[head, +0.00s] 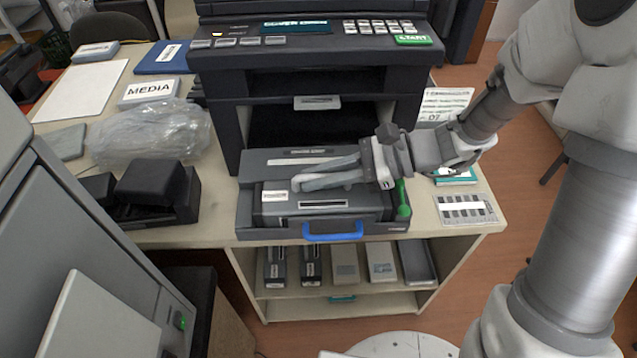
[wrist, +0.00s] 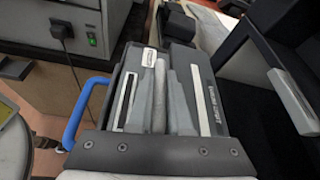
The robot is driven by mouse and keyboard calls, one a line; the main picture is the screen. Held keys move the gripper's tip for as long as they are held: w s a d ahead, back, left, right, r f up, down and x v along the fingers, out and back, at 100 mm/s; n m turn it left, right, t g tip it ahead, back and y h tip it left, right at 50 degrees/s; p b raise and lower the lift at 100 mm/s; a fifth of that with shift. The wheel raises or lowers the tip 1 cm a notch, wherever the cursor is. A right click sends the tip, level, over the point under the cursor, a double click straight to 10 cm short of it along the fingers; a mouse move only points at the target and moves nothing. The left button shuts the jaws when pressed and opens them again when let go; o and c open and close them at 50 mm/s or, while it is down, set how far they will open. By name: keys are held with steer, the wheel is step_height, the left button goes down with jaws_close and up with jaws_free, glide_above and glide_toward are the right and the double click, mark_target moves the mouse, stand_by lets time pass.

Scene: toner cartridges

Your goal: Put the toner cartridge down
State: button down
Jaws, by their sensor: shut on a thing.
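The toner cartridge (head: 275,210) is a dark grey block with a white label and a striped strip on its front. It lies level in or just over the pulled-out printer drawer (head: 262,233), which has a blue handle (head: 333,233); I cannot tell whether it touches the drawer floor. My gripper (head: 296,181) reaches in from the right and is shut on the cartridge's upper part. In the wrist view, the two grey fingers (wrist: 161,72) close around a light grey bar on the cartridge (wrist: 133,78). The drawer floor under the cartridge is hidden.
The black printer (head: 318,82) stands open behind the drawer, its display reading COVER OPEN. A green lever (head: 403,200) is right of the cartridge. A clear plastic bag (head: 150,132) and a black device (head: 150,190) are at left. Several boxes fill the shelf below (head: 343,263).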

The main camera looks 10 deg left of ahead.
steer(key=shift+f, duration=0.6)
steer(key=shift+f, duration=0.1)
steer(key=c, duration=0.8)
jaws_free()
steer(key=shift+f, duration=0.1)
steer(key=shift+c, duration=0.2)
